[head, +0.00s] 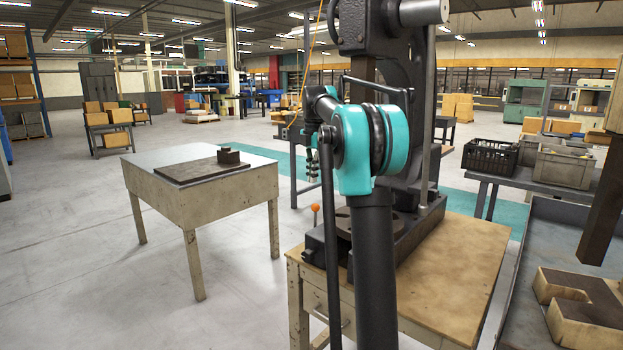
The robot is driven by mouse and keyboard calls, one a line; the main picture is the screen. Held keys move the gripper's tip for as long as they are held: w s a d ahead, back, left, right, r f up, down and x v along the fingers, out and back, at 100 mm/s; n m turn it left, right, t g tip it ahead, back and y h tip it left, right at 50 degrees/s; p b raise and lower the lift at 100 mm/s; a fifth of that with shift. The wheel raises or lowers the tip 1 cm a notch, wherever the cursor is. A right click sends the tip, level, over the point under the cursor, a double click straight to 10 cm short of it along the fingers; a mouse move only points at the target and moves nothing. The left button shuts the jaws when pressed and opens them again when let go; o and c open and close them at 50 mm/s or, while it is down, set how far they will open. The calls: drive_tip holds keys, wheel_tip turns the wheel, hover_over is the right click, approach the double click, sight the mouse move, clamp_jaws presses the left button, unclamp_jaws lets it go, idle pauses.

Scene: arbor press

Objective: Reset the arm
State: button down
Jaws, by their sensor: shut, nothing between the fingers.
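The arbor press (424,60) is a tall dark metal frame on a wooden-topped bench, right of centre. Its heavy base (400,240) is partly hidden behind my arm. An orange ball knob (315,208) shows at the left of the base; what it joins is hard to make out. My teal and dark arm (352,150) rises in front of the press and covers much of it. My gripper (313,174) is small and dark, just left of the teal joint. It points down above the knob, apart from it, shut and empty.
A metal-topped table (165,157) with a dark plate and block (205,166) stands to the left. The press bench (450,270) has bare wood at right. A tray (560,250) with a notched block (575,308) is lower right. Open floor lies at left.

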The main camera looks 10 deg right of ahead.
drive_tip(key=s+a+f+m, duration=0.1)
drive_tip(key=s+f+m, duration=0.2)
drive_tip(key=s+f, duration=0.1)
drive_tip(key=s+a+f+m+t, duration=0.1)
drive_tip(key=s+f+m, duration=0.3)
drive_tip(key=s+f, duration=0.1)
drive_tip(key=s+a+f+m+t, duration=0.1)
drive_tip(key=s+f+m, duration=0.3)
drive_tip(key=s, duration=0.1)
drive_tip(key=shift+f, duration=0.15)
drive_tip(key=s+a+f+m+t, duration=0.1)
drive_tip(key=s+f+m, duration=0.5)
drive_tip(key=s+f, duration=0.3)
drive_tip(key=s+f+m+t, duration=0.1)
drive_tip(key=s+f+m, duration=0.6)
drive_tip(key=s, duration=0.8)
wheel_tip(320, 180, down, 2)
drive_tip(key=shift+a+f, duration=0.15)
drive_tip(key=shift+a, duration=0.25)
